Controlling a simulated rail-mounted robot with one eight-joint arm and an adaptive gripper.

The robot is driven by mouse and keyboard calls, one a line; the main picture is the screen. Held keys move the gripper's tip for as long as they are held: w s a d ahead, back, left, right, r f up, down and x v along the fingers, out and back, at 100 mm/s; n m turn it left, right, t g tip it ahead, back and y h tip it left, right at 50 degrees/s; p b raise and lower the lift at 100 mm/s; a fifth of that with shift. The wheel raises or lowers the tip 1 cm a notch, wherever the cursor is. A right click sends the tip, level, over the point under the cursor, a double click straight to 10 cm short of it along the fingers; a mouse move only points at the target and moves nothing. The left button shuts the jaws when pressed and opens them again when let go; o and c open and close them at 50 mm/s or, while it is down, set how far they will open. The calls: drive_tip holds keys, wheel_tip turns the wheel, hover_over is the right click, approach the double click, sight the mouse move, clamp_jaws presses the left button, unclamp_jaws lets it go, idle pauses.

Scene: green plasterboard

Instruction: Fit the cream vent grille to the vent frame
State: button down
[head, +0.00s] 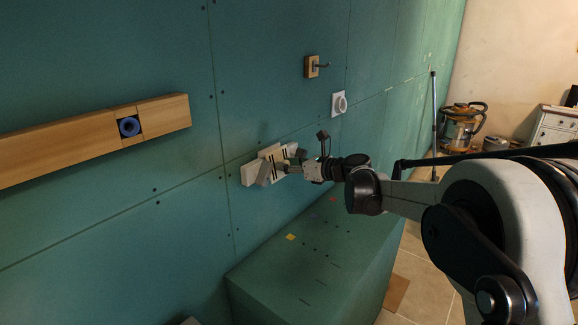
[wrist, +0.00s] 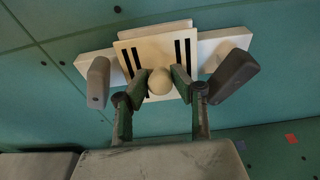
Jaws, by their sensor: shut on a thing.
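The cream vent grille (wrist: 133,56) is a flat plate with dark slots and a round cream knob (wrist: 160,84). My gripper (wrist: 160,84) is shut on the knob, one finger on each side. The grille also shows in the head view (head: 270,153), in front of the wall, with my gripper (head: 291,164) at it. The pale vent frame (wrist: 222,42) lies behind the grille on the wall and sticks out to both sides. The grille looks slightly turned against it. I cannot tell whether they touch; the grille hides the frame's middle.
Grey blocks stand at the left (wrist: 98,82) and right (wrist: 233,74) of the grille, close to my fingers. A green box (head: 300,265) stands below.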

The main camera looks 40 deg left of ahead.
drive_tip(key=shift+a+f, duration=0.1)
drive_tip(key=shift+a, duration=0.4)
drive_tip(key=c, duration=1.4)
unclamp_jaws()
drive_tip(key=v, duration=1.2)
